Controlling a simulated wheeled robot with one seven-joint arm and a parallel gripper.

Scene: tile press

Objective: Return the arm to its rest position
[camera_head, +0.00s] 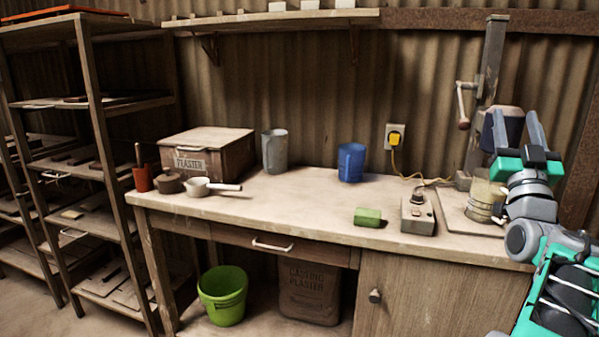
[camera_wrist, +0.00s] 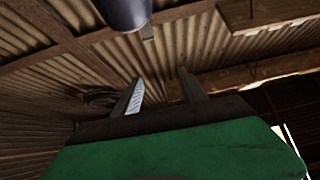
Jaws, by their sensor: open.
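My gripper (camera_head: 519,131) is at the right of the head view, raised above the right end of the workbench (camera_head: 320,208), with its fingers pointing up. The fingers stand apart with nothing between them. The wrist view also shows the gripper (camera_wrist: 160,88) open and empty, facing the corrugated wall and roof beams. My arm folds up from the lower right corner of the head view.
A control box (camera_head: 418,214), green block (camera_head: 367,217), blue jug (camera_head: 351,162), grey jug (camera_head: 275,151) and plaster box (camera_head: 208,152) stand on the bench. A shelf rack (camera_head: 97,90) is at left. A green bucket (camera_head: 222,294) sits below. The bench's front middle is clear.

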